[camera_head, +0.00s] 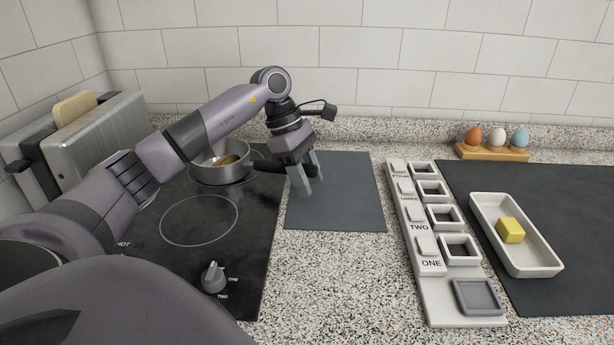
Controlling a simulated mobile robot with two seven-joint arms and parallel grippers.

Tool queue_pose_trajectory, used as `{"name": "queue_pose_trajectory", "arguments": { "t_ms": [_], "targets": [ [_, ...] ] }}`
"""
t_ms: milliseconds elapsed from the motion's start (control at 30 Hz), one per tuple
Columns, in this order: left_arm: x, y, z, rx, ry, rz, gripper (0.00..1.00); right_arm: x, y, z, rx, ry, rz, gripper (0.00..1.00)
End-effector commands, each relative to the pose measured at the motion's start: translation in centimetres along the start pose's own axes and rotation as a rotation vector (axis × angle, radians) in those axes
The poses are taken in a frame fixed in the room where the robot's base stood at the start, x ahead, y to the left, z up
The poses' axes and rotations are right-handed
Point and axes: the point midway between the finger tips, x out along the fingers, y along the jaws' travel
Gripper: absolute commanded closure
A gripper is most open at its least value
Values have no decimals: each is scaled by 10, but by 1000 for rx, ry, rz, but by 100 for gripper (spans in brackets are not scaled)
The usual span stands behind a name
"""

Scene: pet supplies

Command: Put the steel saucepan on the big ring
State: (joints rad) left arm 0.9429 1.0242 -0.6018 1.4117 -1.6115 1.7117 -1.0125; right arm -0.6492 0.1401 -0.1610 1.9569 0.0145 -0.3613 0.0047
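The steel saucepan (219,174) stands at the back of the black hob, partly behind my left arm. Something brown lies inside it. Its black handle (270,166) points right to my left gripper (312,187). The gripper points down over the left part of a grey mat. Its two fingers stand a little apart, and the handle's end meets or passes behind the nearer finger. I cannot tell whether the fingers hold it. A large ring outline (199,246) on the front of the hob is bare. My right gripper is not in view.
A toaster (85,140) with bread stands at the left. A hob knob (214,277) is at the front. The grey mat (345,195) is clear. At the right are a labelled white panel (418,290), a tray (535,262) with a yellow block, and an egg holder (491,153).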

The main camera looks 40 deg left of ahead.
Motion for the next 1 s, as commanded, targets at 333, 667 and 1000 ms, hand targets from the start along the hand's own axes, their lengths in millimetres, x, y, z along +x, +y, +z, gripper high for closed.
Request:
{"name": "queue_pose_trajectory", "arguments": {
  "t_ms": [333,667,1000],
  "targets": [
    [-1,0,0,0,2,1,41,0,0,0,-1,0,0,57],
    [-52,1,0,0,0,7,41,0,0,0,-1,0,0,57],
    [-110,1,1,1,2,3,41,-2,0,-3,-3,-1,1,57]
  ]
}}
